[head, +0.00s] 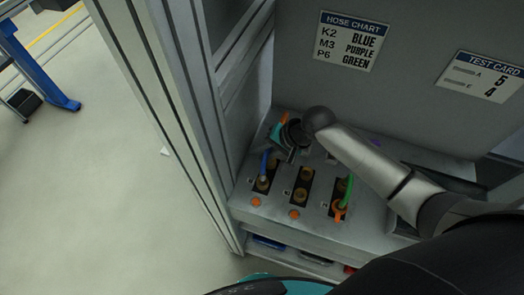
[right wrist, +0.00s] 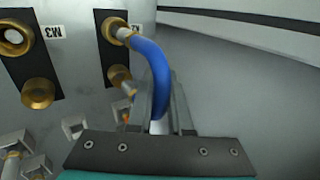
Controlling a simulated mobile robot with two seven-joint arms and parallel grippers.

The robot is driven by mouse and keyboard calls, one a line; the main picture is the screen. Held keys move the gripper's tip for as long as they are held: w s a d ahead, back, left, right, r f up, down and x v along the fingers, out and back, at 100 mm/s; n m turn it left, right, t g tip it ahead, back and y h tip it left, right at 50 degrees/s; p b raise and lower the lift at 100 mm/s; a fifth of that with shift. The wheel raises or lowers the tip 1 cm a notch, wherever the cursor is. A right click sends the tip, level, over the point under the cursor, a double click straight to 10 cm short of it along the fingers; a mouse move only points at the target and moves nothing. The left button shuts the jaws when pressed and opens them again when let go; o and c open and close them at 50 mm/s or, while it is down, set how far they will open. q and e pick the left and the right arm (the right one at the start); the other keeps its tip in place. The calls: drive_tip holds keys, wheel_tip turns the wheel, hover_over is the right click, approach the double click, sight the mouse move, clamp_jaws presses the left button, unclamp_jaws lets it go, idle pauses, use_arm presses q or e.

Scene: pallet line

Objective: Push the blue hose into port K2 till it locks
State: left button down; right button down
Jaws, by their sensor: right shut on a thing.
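The blue hose (head: 265,163) stands at the left port panel in the head view. My right gripper (right wrist: 163,105) is shut on the blue hose (right wrist: 150,62), which bends up between its fingers. The hose's pale metal end meets a brass port (right wrist: 115,30) on that panel. I cannot tell whether it is fully seated or locked. In the head view my right gripper (head: 283,150) is above and right of the port. My left gripper is not in view.
A green hose (head: 348,190) with an orange collar stands in the right panel. The middle panel (head: 299,186) has brass ports; the neighbouring panel in the wrist view is labelled M3 (right wrist: 52,31). A hose chart (head: 350,40) lists K2 as blue. A metal frame post (head: 180,110) stands close at left.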

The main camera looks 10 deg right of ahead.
drive_tip(key=shift+f+b, duration=0.55)
drive_tip(key=shift+f, duration=0.1)
drive_tip(key=shift+f+b, duration=0.45)
drive_tip(key=shift+f, duration=0.45)
drive_tip(key=shift+f, duration=0.5)
drive_tip(key=c, duration=0.8)
unclamp_jaws()
drive_tip(key=shift+o, duration=0.2)
drive_tip(key=p+v, duration=0.1)
drive_tip(key=v, duration=1.4)
drive_tip(key=shift+r, duration=0.1)
